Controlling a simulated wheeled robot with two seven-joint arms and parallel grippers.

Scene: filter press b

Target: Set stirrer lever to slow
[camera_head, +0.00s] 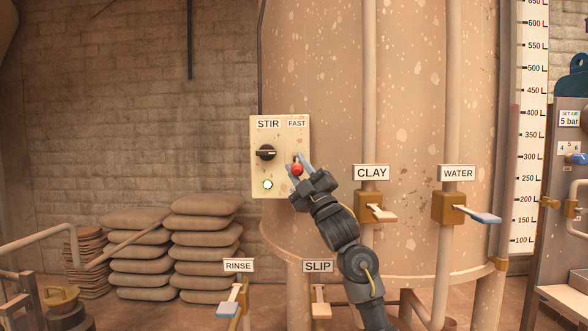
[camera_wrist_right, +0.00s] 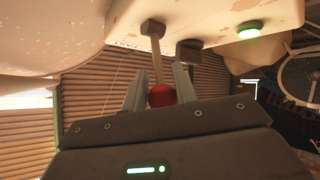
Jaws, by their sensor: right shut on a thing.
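The stirrer panel (camera_head: 280,184) is a cream plate on the tank, marked STIR and FAST. The stirrer lever's red knob (camera_head: 297,169) sits at the panel's right side, below the FAST label (camera_head: 297,123). My right gripper (camera_head: 299,165) is shut on the red knob, one finger on each side. In the right wrist view the red knob (camera_wrist_right: 162,95) is between the fingers, and the lever's pale stem (camera_wrist_right: 156,55) runs up to the panel. Any label below the knob is hidden by my gripper. My left gripper is not in view.
A black rotary knob (camera_head: 265,152) and a lit green lamp (camera_head: 267,185) are on the panel's left half. The CLAY valve (camera_head: 370,207) and WATER valve (camera_head: 449,208) stand to the right on pipes. RINSE (camera_head: 238,266) and SLIP (camera_head: 317,266) labels are below.

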